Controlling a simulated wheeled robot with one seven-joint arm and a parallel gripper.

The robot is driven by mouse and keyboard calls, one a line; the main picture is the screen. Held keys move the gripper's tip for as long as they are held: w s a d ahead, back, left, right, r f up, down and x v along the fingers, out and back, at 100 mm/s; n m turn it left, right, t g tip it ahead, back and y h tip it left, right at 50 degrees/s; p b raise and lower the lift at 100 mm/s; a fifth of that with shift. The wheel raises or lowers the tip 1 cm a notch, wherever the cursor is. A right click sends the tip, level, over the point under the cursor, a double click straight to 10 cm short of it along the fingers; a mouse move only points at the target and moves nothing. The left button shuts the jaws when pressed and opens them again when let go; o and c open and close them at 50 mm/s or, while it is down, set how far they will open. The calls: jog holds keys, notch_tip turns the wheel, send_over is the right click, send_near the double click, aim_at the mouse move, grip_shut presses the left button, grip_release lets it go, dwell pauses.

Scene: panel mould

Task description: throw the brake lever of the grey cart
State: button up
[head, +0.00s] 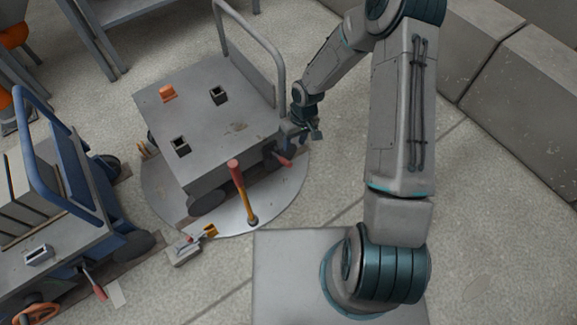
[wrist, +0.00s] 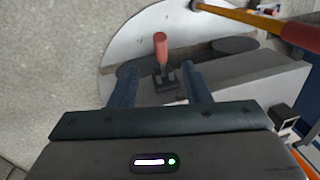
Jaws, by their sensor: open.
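The grey cart (head: 215,95) stands on a round metal plate (head: 285,205), left of my arm. Its brake lever has a red handle (head: 284,161) that sticks out low at the cart's right side. In the wrist view the red handle (wrist: 160,44) rises from a dark bracket (wrist: 164,83) on the grey cart's side (wrist: 240,88). My gripper (head: 308,134) is open and empty, just above the lever at the cart's near right corner. In the wrist view my gripper (wrist: 160,82) has one finger on each side of the bracket; contact cannot be told.
A yellow pole with a red grip (head: 239,185) stands upright at the plate's near edge, close to the lever. A blue cart (head: 75,230) with its own red lever (head: 97,288) stands at left. Grey blocks (head: 520,80) line the right.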

aim_at(289, 162)
jog(key=f+b, duration=0.1)
jog(key=f, duration=0.3)
jog(key=a+f+b, duration=0.1)
jog(key=f, duration=0.3)
jog(key=s+a+f+b, duration=0.1)
jog(key=f, duration=0.4)
grip_shut()
